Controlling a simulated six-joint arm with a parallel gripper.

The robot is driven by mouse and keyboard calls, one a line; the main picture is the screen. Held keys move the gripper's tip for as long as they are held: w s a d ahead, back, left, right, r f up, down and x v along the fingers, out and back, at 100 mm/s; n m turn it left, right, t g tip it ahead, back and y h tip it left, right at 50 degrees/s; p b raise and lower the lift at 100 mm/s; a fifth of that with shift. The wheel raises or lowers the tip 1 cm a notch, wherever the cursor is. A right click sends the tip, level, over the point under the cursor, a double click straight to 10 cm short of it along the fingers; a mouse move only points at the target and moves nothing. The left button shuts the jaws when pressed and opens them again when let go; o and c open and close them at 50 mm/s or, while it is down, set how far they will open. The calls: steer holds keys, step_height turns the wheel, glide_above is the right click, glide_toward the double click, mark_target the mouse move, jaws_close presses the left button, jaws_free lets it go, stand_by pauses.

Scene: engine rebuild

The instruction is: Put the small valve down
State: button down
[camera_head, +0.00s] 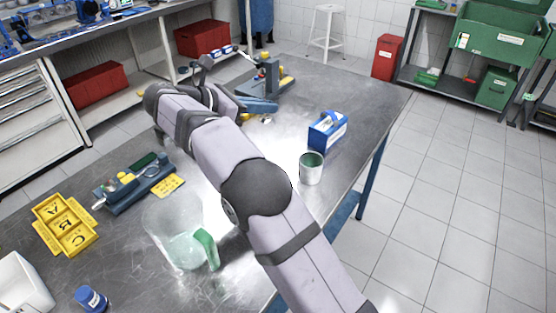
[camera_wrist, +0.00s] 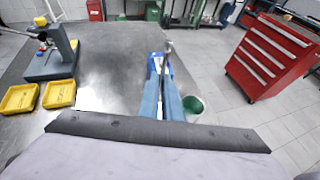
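The small valve (camera_wrist: 168,47) shows in the wrist view as a thin silver stem with a small rounded end. It stands up between the blue-grey fingers of my gripper (camera_wrist: 166,82), which look closed on it. Its lower part is hidden between the fingers. In the head view my gripper is beyond the bent wrist, over the far part of the metal bench (camera_head: 350,95), and the valve cannot be made out clearly there.
A blue-and-white box (camera_head: 328,130) and a white cup with green inside (camera_head: 311,170) stand near the bench's right edge. A blue-grey stand (camera_wrist: 48,60) has two yellow trays (camera_wrist: 58,94) before it. A clear jug (camera_head: 178,230) and lettered yellow tray (camera_head: 66,226) are nearer. Bare bench lies between stand and box.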

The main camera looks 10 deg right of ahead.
steer(key=d, duration=0.8)
steer(key=shift+w+a+f+n+t+y, duration=0.45)
steer(key=shift+w+a+f+n+t, duration=0.2)
steer(key=shift+f, duration=2.1)
steer(key=shift+w+a+f+n+t+y, duration=0.45)
steer(key=shift+a+f+n+t, duration=0.25)
steer(key=shift+f, duration=2)
steer(key=shift+w+a+f+n+t+y, duration=0.4)
steer(key=shift+w+a+f+n+t, duration=0.25)
steer(key=shift+f, duration=2.1)
steer(key=shift+f, duration=0.2)
steer(key=c, duration=1.9)
jaws_free()
steer(key=shift+c, duration=0.2)
